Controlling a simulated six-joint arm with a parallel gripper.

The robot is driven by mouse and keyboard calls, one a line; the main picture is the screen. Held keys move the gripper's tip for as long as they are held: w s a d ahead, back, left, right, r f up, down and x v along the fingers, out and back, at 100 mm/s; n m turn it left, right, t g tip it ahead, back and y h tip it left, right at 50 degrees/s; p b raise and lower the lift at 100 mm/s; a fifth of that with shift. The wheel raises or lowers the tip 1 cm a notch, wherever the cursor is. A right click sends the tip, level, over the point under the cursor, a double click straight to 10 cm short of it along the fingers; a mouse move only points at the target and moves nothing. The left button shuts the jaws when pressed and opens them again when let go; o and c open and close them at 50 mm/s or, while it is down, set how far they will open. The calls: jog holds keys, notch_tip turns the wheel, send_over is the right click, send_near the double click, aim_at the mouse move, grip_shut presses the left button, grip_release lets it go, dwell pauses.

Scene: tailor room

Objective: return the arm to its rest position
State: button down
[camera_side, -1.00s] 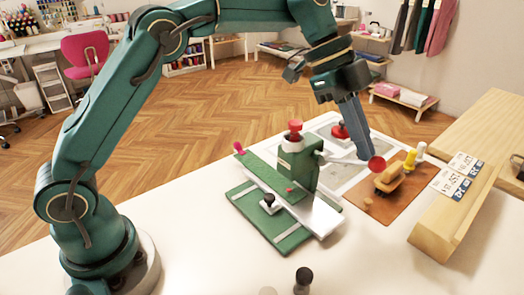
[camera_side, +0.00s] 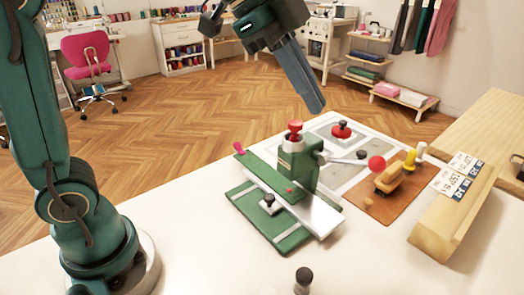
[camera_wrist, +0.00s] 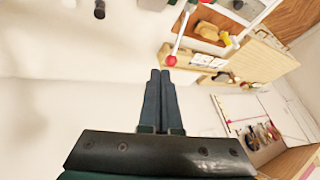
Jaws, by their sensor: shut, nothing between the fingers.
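My gripper (camera_side: 318,108) is shut and empty, in the air above and behind the green press in the side view. Its fingers point down and slightly right. The wrist view shows the two fingers (camera_wrist: 161,76) together with nothing between them. The green press (camera_side: 299,165) stands on the white table (camera_side: 180,228), with a red cap on top and a lever ending in a red ball (camera_side: 376,163). The red ball also shows in the wrist view (camera_wrist: 171,60), beyond the fingertips in the picture. My gripper is apart from the press and the ball.
Right of the press, a brown mat (camera_side: 385,206) holds a wooden-handled tool (camera_side: 388,178) and yellow pegs. A wooden block (camera_side: 450,222) with printed cards stands at the right. A red-knobbed piece (camera_side: 341,131) sits on a grey-white sheet. A dark knob (camera_side: 303,280) stands at the front.

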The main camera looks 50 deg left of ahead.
jog(key=s+a+f+n+y, duration=0.2)
jog(key=s+a+f+n, duration=0.2)
jog(key=s+n, duration=0.3)
jog(key=s+a+f+n+t+y, duration=0.1)
jog(key=s+a+f+n+y, duration=0.1)
jog(key=s+a+f+n, duration=0.2)
jog(key=s+f+n, duration=0.3)
jog(key=shift+a+n, duration=0.3)
dwell(0.6)
